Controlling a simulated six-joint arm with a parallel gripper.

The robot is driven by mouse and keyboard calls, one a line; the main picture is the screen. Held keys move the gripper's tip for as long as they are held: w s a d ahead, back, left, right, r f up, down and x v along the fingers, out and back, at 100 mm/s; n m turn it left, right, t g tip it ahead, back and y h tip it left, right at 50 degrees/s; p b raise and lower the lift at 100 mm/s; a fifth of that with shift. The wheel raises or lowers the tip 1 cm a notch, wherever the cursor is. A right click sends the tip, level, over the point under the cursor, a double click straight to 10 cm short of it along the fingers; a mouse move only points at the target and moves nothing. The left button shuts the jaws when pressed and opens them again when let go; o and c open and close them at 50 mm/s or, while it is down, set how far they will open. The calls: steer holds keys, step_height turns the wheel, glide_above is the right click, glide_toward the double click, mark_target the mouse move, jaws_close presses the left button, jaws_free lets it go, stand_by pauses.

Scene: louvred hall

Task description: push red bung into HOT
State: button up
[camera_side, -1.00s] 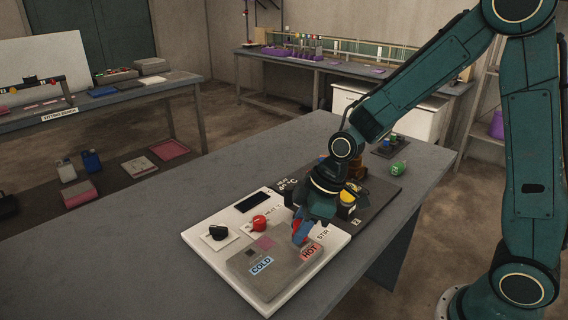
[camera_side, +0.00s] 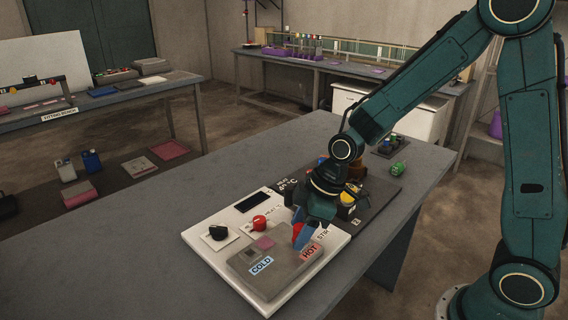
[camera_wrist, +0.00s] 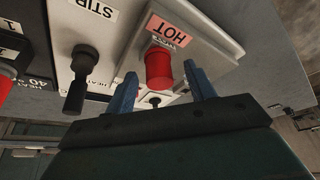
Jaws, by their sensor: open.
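The red bung (camera_wrist: 158,68) stands at the grey block, right beside the pink HOT label (camera_wrist: 180,28) in the wrist view. It looks upright, but how deep it sits I cannot tell. In the side view the bung (camera_side: 297,230) shows partly behind a blue finger, near the HOT label (camera_side: 310,252). My gripper (camera_wrist: 162,82) is open, with one blue finger on each side of the bung and gaps between fingers and bung. In the side view my gripper (camera_side: 306,238) is low over the block. The bung's lower end is hidden.
The grey block (camera_side: 285,267) carries a blue COLD label (camera_side: 261,266). A black switch (camera_wrist: 82,75) by STIR stands beside the block. A red knob (camera_side: 259,222) and a black knob (camera_side: 217,232) stand on the white panel (camera_side: 199,244). The table (camera_side: 150,209) is clear to the left.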

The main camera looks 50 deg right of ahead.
mark_target(296, 227)
steer(key=shift+w+a+r+v, duration=0.1)
steer(key=shift+v, duration=0.7)
steer(key=shift+w+a+r+v, duration=0.1)
steer(key=shift+w+a+v, duration=0.05)
steer(key=shift+v, duration=0.65)
steer(key=shift+w+a+v, duration=0.1)
steer(key=shift+v, duration=0.7)
steer(key=shift+r, duration=0.15)
steer(key=v, duration=1.3)
steer(key=shift+r, duration=0.25)
